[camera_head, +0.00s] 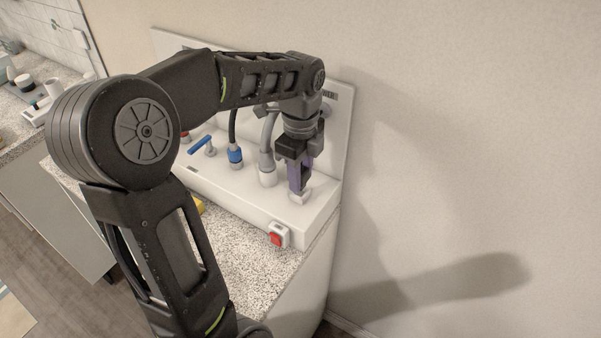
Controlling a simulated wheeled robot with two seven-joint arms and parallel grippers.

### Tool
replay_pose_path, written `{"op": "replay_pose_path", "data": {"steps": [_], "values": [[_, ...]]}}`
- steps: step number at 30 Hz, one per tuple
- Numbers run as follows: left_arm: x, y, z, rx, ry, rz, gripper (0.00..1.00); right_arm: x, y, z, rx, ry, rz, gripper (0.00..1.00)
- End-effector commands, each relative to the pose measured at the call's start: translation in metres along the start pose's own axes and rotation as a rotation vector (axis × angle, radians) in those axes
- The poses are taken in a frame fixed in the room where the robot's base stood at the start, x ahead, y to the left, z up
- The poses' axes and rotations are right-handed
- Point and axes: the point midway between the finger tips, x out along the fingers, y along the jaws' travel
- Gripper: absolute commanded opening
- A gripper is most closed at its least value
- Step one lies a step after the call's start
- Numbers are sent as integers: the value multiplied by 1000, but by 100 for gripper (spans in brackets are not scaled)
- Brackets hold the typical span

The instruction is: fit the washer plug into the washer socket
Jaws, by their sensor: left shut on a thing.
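My left gripper (298,184) reaches in from the left, bends down over the right end of the white panel box, and is shut. Its dark and purplish fingers are closed on a small white piece (300,197) that appears to be the washer plug. The piece sits right at the top of the box. I cannot tell whether it is in the washer socket or just above it, because the socket is hidden under the gripper and plug. My right gripper does not show.
The white box (236,199) carries a grey hose fitting (267,174), a blue hose fitting (235,158) and a blue lever (201,144). A red switch (278,237) is on its front. A speckled counter (258,267) lies in front. A bare wall stands at the right.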

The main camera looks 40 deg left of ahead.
Motion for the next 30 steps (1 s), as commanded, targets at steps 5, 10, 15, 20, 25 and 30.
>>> {"op": "replay_pose_path", "data": {"steps": [5,10,15,20,25,30], "values": [[0,0,0,0,0,0,0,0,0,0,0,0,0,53],[1,0,0,0,0,0,0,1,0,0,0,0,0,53],[5,0,0,0,0,0,0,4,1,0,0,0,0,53],[9,0,0,0,0,0,0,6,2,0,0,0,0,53],[14,0,0,0,0,1,0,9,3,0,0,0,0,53],[18,0,0,0,0,0,0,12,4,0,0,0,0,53]]}}
